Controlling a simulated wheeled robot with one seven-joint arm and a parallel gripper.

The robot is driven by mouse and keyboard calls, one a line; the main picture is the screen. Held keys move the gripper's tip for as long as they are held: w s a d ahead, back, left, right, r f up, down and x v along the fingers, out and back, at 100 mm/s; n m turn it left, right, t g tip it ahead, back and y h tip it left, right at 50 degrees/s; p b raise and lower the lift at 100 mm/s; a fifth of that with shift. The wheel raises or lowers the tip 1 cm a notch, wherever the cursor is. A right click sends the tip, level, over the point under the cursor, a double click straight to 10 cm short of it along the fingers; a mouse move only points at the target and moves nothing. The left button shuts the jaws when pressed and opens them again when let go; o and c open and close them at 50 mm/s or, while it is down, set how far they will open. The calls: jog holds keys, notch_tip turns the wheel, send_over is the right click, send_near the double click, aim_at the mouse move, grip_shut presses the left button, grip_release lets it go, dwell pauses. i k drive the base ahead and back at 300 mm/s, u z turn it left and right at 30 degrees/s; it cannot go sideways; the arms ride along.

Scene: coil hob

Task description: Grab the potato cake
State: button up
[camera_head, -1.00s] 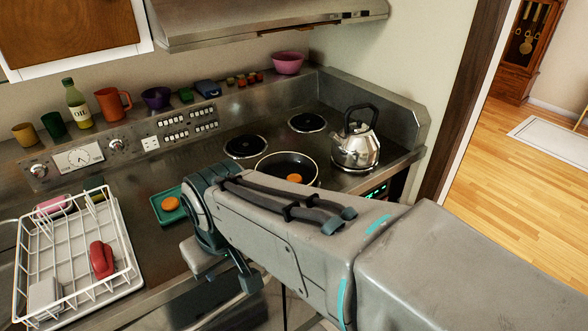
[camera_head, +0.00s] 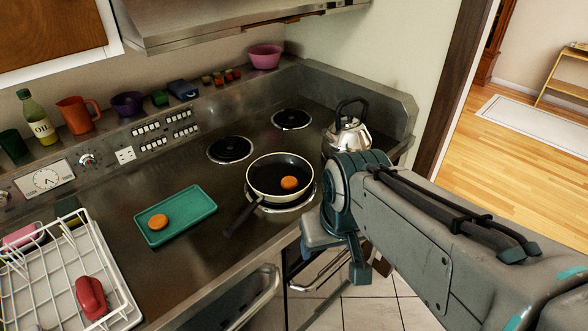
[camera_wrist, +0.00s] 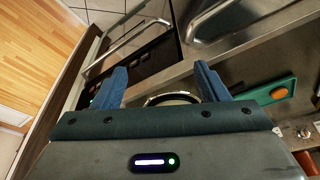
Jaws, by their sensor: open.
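Two round orange-brown cakes are in the head view; I cannot tell which is meant as the potato cake. One cake (camera_head: 289,183) lies in a black frying pan (camera_head: 270,173) on the front burner. The other cake (camera_head: 158,222) lies on a green tray (camera_head: 196,213) left of the pan, and also shows in the wrist view (camera_wrist: 279,93). My gripper (camera_wrist: 160,82) is open and empty in the wrist view, its blue fingers apart, with part of a round rim showing between them. In the head view my arm is right of the pan, and the fingertips cannot be made out.
A steel kettle (camera_head: 347,133) stands at the back right, close to my arm. A white dish rack (camera_head: 118,273) with a red item is at the left. Cups and a bottle (camera_head: 40,119) line the back ledge. Counter between rack and tray is clear.

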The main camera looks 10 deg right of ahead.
aim_at(289, 183)
jog(key=k, duration=0.6)
jog(key=z, duration=0.65)
jog(key=i, duration=1.1)
jog(key=u, duration=0.5)
